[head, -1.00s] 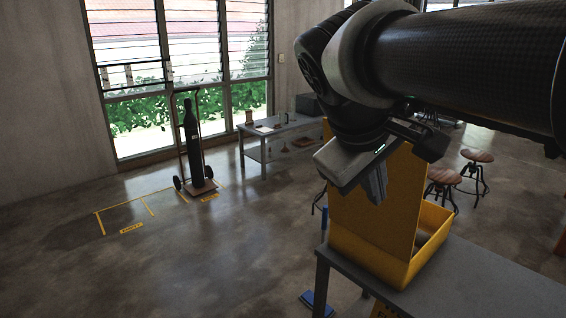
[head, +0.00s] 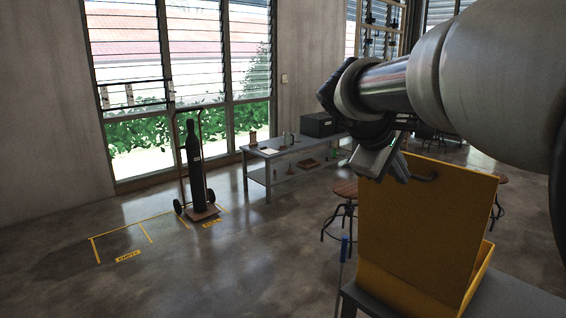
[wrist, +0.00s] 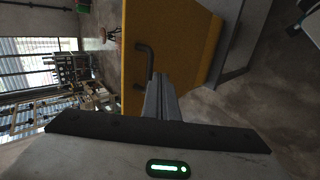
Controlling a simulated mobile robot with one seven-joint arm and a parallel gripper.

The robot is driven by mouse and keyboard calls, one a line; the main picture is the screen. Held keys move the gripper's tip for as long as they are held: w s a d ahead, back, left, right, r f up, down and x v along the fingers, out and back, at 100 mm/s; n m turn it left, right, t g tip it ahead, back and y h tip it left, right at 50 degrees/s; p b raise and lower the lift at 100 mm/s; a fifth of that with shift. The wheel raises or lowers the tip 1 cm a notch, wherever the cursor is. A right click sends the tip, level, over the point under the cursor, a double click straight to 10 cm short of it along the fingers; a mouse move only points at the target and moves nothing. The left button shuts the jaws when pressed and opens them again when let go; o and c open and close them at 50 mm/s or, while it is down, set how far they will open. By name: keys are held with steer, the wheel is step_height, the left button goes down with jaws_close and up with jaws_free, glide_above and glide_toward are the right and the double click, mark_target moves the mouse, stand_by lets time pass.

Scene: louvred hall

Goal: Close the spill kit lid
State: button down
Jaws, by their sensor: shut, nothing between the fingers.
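The spill kit is a yellow box (head: 472,278) on a grey table, with its yellow lid (head: 415,230) standing upright and open. My gripper (head: 390,174) is at the lid's upper left corner, left of the handle. In the wrist view my gripper's fingers (wrist: 160,84) are shut and empty, pointing toward the lid (wrist: 180,35) close beside the handle. I cannot tell whether they touch it. The lid hides most of the box's inside.
The grey table (head: 350,298) carries the kit. A stool (head: 345,190) stands behind it. A long bench (head: 275,152) and a cylinder on a hand truck (head: 194,165) stand toward the windows. The floor at left is open.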

steer(key=shift+w+d, duration=0.5)
steer(key=shift+d, duration=0.1)
